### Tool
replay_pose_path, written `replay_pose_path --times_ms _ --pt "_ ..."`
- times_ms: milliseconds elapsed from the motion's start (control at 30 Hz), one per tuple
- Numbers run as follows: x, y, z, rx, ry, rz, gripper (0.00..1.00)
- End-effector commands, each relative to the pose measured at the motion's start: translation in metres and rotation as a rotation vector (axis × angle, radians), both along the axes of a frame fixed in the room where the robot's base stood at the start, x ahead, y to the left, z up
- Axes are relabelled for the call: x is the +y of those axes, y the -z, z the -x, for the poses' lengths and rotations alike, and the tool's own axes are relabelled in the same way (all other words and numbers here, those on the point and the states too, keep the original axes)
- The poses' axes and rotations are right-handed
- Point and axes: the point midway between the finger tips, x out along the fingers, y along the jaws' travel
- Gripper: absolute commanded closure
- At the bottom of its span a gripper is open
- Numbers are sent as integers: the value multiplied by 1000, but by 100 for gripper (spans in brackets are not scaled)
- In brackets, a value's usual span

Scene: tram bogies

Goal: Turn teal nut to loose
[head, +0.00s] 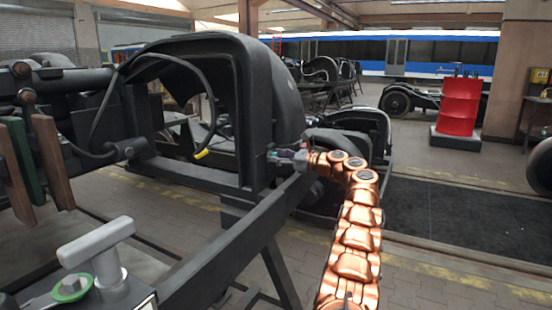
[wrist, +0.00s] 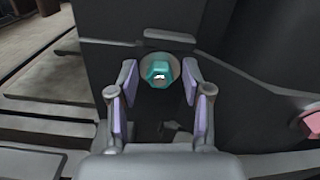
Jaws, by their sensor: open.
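The teal nut (wrist: 160,71) sits on a round grey washer on a dark upright face, in the upper middle of the wrist view. A small pale spot shows at its centre. My gripper (wrist: 159,84) is open, with its two purple-padded fingers to the left and right of the nut. A gap shows on both sides; I cannot tell how far the nut is ahead of the fingertips. In the head view my gripper (head: 287,157) is at the dark frame's right post, and the nut cannot be made out clearly there.
A pink nut (wrist: 313,119) is at the wrist view's right edge. The dark bogie frame (head: 222,240) fills the left and middle of the head view. A grey T-handle (head: 96,243) stands beside a green ring (head: 72,288). A red drum (head: 459,106) stands farther back right.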

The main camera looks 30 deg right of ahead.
Motion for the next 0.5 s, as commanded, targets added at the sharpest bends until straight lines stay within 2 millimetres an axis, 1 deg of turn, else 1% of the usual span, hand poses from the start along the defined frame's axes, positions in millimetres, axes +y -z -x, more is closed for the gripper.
replay_pose_path --times_ms 167,433,467,500 --pt "3 0 -5 -2 1 0 51" --pt "3 0 -6 -1 1 -1 51" --pt "3 0 -6 -1 1 -1 53" --pt "3 0 -6 -1 1 -1 57"
